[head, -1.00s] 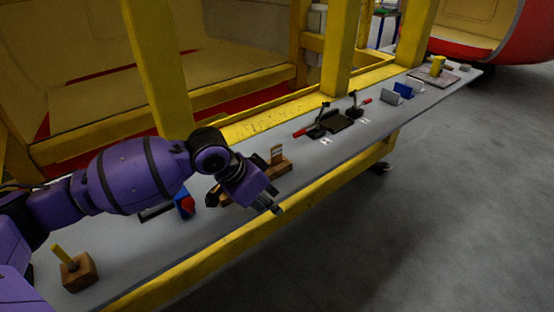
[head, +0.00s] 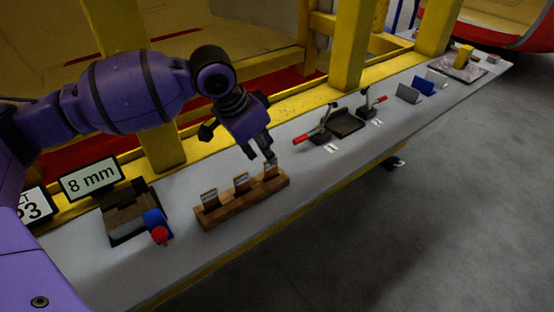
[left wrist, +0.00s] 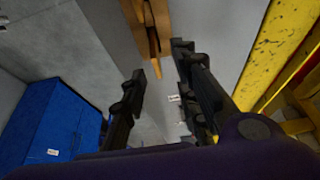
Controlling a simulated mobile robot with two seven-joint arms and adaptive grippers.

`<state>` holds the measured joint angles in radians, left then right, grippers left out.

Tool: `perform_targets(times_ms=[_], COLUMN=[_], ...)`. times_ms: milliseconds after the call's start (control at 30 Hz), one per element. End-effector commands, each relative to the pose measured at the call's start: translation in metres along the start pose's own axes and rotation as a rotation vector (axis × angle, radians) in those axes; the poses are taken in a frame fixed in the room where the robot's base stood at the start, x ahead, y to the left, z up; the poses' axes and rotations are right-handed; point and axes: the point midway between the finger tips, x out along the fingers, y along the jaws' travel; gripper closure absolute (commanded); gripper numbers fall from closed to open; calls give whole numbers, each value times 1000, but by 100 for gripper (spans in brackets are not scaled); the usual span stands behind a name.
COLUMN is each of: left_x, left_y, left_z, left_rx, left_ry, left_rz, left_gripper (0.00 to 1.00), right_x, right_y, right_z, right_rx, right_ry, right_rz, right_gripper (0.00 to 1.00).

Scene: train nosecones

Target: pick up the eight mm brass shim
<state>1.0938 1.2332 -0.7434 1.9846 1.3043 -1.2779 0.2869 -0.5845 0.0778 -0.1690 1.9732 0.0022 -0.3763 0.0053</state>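Three small brassy-tan plates stand upright in a wooden rack (head: 243,202) in the head view: a left one (head: 210,198), a middle one (head: 241,182) and a right one (head: 270,172). Their markings are too small to read, so I cannot tell which is the eight mm shim. My left gripper (head: 262,158) is just above and behind the rack's right end, close to the right plate. In the left wrist view its fingers (left wrist: 159,58) are apart, with nothing visible held between them. The wooden rack (left wrist: 148,28) shows beyond them. My right gripper is out of view.
An "8 mm" sign (head: 90,178) stands behind a dark fixture (head: 130,208) and a blue-and-red part (head: 156,226). Red-handled clamps (head: 317,136) are farther right on the grey bench (head: 240,245). Yellow posts (head: 350,45) line the back. A blue cabinet (left wrist: 60,125) shows left in the wrist view.

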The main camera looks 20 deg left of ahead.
Motion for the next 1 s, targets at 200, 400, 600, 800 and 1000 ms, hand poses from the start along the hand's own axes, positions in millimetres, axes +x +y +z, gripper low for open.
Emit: perform_targets(times_ms=[200, 400, 600, 800, 1000], left_x=[21, 51, 64, 64, 64], left_y=[1, 2, 1, 1, 1], left_z=[2, 3, 3, 3, 3], left_rx=[0, 0, 1, 2, 1], left_ry=[-2, 0, 1, 1, 1], left_rz=[1, 1, -1, -1, -1], left_gripper=[72, 72, 72, 81, 100], right_x=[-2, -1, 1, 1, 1], right_y=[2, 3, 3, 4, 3], right_z=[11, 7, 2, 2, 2], right_rx=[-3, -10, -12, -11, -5], right_ry=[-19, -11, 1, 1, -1], right_rz=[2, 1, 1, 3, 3], right_gripper=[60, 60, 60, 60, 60])
